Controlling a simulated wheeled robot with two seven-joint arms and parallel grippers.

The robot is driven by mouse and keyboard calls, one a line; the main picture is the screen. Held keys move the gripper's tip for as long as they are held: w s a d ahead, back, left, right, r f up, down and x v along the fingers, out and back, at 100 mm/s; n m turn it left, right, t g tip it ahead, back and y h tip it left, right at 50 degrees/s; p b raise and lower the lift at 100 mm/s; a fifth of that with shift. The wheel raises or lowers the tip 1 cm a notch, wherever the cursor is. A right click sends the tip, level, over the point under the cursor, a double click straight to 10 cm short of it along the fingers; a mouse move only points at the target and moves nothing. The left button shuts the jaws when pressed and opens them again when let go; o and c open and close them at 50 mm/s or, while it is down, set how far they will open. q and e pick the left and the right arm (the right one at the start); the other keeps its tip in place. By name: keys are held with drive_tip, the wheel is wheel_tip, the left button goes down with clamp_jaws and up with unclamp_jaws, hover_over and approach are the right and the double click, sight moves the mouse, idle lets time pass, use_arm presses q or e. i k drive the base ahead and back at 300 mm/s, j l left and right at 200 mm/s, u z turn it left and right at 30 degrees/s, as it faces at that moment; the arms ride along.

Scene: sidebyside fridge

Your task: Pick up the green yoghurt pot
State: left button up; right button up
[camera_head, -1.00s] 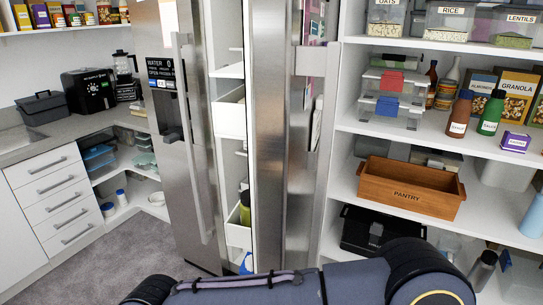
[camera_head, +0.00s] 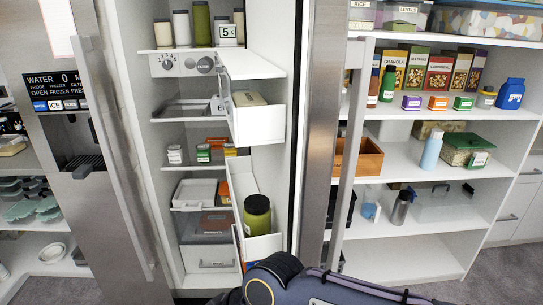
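Several small pots stand on a middle shelf (camera_head: 185,165) inside the open fridge. One small pot with a green band (camera_head: 203,153) stands between a white pot (camera_head: 175,154) and a yellow-topped pot (camera_head: 230,150); it looks like the green yoghurt pot, but it is too small to be sure. Orange-red packs lie behind it. Neither gripper shows. A dark link of my own arm crosses the bottom of the view.
The door on the left with the water panel (camera_head: 55,90) stands left of the opening. The right door carries bins, one with a large green jar (camera_head: 257,215). Pantry shelves with an orange wooden crate (camera_head: 362,160) are at right.

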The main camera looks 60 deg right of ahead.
sight(204, 150)
drive_tip(key=i+z, duration=0.25)
drive_tip(key=z, duration=0.2)
drive_tip(key=i+j+z, duration=0.1)
drive_tip(key=i+z, duration=0.15)
drive_tip(key=z, duration=0.2)
drive_tip(key=i+j+z, duration=0.2)
drive_tip(key=z, duration=0.25)
drive_tip(key=i+j+z, duration=0.2)
drive_tip(key=z, duration=0.25)
